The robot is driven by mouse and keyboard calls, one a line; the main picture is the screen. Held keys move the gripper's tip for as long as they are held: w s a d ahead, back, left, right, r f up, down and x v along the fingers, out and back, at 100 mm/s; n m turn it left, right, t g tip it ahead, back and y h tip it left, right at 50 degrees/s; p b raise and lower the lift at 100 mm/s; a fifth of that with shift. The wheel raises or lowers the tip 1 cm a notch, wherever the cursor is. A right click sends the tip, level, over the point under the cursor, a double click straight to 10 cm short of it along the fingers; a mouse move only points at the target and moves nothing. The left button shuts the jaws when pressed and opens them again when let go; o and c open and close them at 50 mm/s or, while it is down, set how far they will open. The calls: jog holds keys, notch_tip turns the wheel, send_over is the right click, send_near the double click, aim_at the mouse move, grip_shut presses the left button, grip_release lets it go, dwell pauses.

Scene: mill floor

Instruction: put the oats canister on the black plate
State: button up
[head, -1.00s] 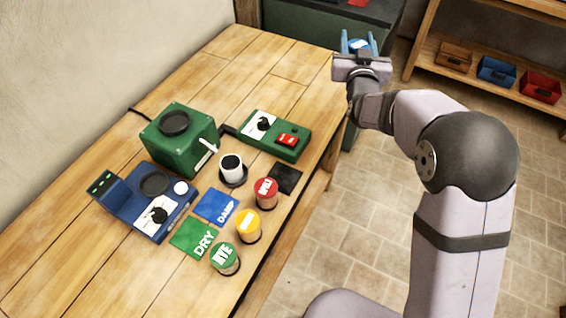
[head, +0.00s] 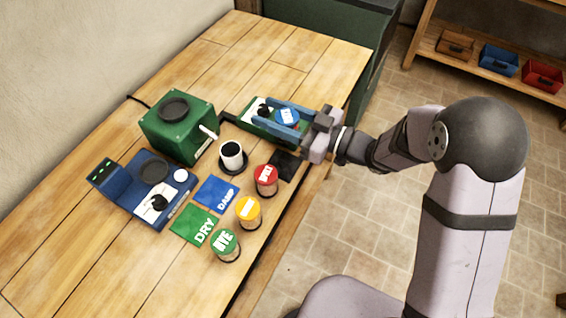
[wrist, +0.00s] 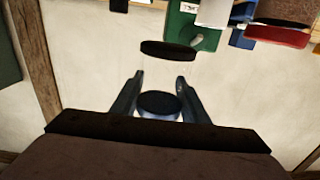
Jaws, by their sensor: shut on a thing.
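My gripper (head: 288,112) is shut on a blue-lidded canister (head: 287,117), held over the green control box in the head view. Its label is too small to read, so I cannot confirm that it is the oats canister. In the wrist view, a dark round end and pale side of the held canister (wrist: 160,103) show between the fingers. The black plate (head: 288,164) lies near the table's right edge, just below the gripper in the picture, partly hidden behind the red-lidded canister.
Red (head: 266,178), yellow (head: 248,211) and green (head: 226,243) lidded canisters line the table edge. A white cup (head: 232,156) stands left of the black plate. The green control box (head: 262,127), green machine (head: 178,130) and blue scale-like device (head: 150,200) are nearby. The far table top is clear.

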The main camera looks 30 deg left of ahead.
jog(key=shift+s+r+n+g, duration=0.25)
jog(key=shift+s+r+g, duration=0.1)
jog(key=shift+s, duration=0.25)
jog(key=shift+s+r+n+g, duration=0.25)
jog(key=shift+s+g, duration=0.1)
jog(key=shift+s, duration=0.25)
jog(key=shift+f+p, duration=0.4)
jog(key=shift+f, duration=4.45)
jog(key=shift+f, duration=0.1)
jog(key=shift+f, duration=0.15)
jog(key=o, duration=0.9)
